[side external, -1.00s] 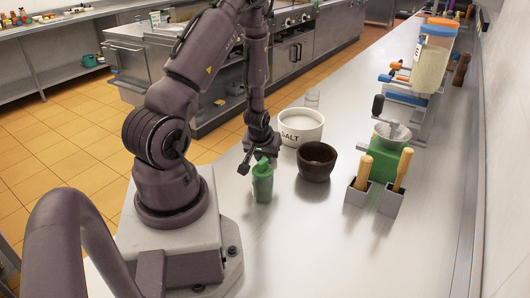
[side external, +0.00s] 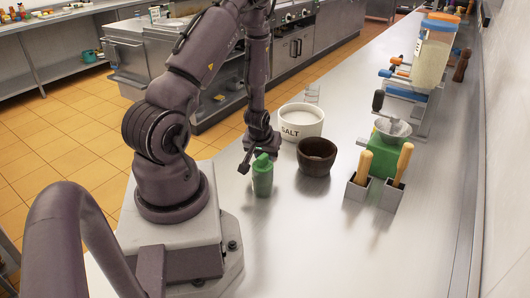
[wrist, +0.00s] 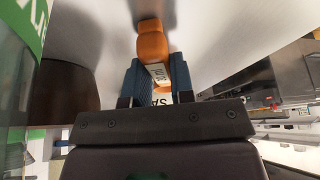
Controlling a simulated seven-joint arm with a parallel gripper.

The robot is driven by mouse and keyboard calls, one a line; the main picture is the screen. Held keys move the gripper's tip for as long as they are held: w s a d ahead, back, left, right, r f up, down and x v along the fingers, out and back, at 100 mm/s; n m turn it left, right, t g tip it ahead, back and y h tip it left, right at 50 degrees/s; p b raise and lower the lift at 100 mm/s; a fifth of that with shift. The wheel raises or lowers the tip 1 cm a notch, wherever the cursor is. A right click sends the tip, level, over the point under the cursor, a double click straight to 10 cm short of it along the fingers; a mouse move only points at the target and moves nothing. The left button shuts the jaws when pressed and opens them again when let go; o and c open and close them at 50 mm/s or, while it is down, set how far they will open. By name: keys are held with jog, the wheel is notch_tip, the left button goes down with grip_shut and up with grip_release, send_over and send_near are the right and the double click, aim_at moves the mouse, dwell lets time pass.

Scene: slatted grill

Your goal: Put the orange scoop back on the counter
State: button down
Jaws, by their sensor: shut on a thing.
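The orange scoop (wrist: 153,45) shows in the wrist view, its orange handle between the two blue finger pads of my gripper (wrist: 158,78). My gripper is shut on it. In the side view my gripper (side external: 262,145) is low over the counter (side external: 300,235), just behind the green bottle and left of the salt bowl. The scoop cannot be made out there, so its gap to the counter cannot be told.
A green bottle (side external: 262,176) stands close in front of my gripper. A white salt bowl (side external: 301,122) and a dark brown bowl (side external: 316,158) stand to its right. Grey holders with wooden handles (side external: 387,180) stand further right. The front counter is clear.

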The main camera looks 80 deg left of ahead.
jog(key=c, duration=0.9)
grip_release()
jog(key=v, duration=1.3)
jog(key=shift+w+d, duration=0.1)
jog(key=w+d+r+m+t+h, duration=0.25)
jog(key=w+d+r+m, duration=0.35)
jog(key=d+r, duration=0.6)
jog(key=s+d+r+m+h, duration=0.1)
jog(key=s+d+r+m, duration=0.5)
jog(key=d+r, duration=0.3)
jog(key=shift+d+r+t, duration=0.35)
jog(key=shift+d+t, duration=0.1)
jog(key=shift+d, duration=0.65)
